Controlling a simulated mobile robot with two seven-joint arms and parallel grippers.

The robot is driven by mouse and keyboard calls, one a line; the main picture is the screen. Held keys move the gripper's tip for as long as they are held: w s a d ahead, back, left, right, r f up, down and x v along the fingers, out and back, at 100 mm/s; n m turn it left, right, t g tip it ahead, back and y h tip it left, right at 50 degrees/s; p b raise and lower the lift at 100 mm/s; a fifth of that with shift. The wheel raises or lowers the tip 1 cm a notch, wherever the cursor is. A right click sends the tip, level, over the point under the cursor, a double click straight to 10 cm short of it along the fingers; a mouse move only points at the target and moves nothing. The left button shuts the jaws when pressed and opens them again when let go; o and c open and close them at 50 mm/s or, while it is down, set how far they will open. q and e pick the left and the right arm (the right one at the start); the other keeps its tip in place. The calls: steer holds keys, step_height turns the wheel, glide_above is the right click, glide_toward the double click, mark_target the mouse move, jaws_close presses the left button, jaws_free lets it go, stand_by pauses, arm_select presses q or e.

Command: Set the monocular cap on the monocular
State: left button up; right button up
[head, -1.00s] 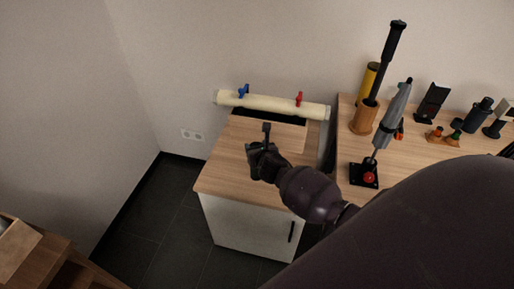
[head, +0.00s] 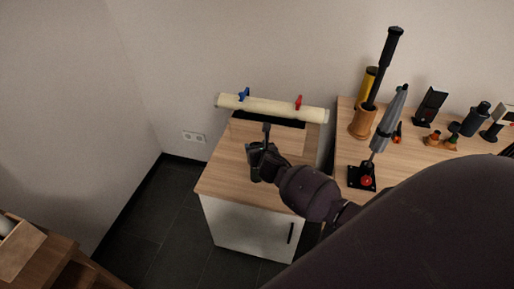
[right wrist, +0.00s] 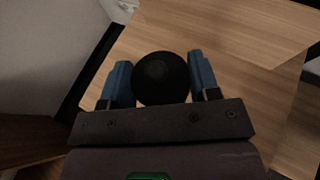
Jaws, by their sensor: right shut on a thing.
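My right gripper (head: 258,163) is over the wooden top of the white cabinet. In the right wrist view its two blue fingers (right wrist: 160,82) close on the sides of a round black thing (right wrist: 160,78), which looks like the monocular cap seen face on. Its underside is hidden, and I cannot tell whether it touches the cabinet top. A dark cylinder (head: 476,118), possibly the monocular, sits among other items on the right-hand table, well away from the gripper. My left gripper is not in view.
A cream roll (head: 270,108) with blue and red clamps lies along the back of the cabinet (head: 222,180). The right table holds a wooden cup (head: 363,122) with a black-handled tool, a grey closed umbrella-like item (head: 387,125) on a black base, and several small stands.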

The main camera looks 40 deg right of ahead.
stand_by(0.8)
steer(key=shift+f, duration=0.1)
stand_by(0.4)
steer(key=shift+r+p, duration=0.8)
steer(key=shift+p, duration=0.15)
stand_by(1.2)
steer(key=o, duration=0.6)
